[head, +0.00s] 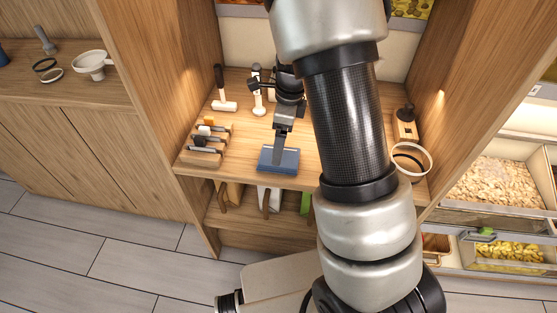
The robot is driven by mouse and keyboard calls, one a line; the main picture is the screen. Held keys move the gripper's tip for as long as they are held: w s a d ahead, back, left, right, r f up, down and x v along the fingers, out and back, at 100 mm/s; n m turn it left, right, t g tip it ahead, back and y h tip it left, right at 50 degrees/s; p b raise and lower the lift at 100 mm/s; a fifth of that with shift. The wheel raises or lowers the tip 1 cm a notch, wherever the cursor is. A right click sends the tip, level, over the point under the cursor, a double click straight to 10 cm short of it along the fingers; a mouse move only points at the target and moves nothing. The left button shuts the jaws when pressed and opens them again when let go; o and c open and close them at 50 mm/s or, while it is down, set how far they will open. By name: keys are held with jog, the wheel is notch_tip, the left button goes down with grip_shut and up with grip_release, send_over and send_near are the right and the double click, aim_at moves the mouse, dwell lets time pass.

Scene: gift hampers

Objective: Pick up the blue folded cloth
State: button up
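The blue folded cloth (289,161) lies flat on the wooden shelf, near its front edge. My gripper (278,160) is directly over the cloth, pointing down. Its fingertips are at the cloth's upper surface or just above it; I cannot tell whether they touch. The fingers overlap in this view, so the opening between them does not show. Part of the cloth's back edge is hidden behind the fingers.
Left of the cloth stands a wooden rack with several dark-handled tools (207,143). A white-headed mallet (223,103) is behind it. At right are a round hoop (411,157) and a wooden block with a dark knob (406,124). Wooden side panels flank the shelf.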

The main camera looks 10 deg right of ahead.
jog(key=f+b, duration=0.1)
jog(key=f, duration=0.4)
jog(key=shift+a+f, duration=0.15)
jog(key=shift+a, duration=0.05)
jog(key=shift+s, duration=0.1)
jog(key=c, duration=1.1)
jog(key=shift+c, duration=0.2)
notch_tip(320, 180, up, 10)
jog(key=p, duration=0.2)
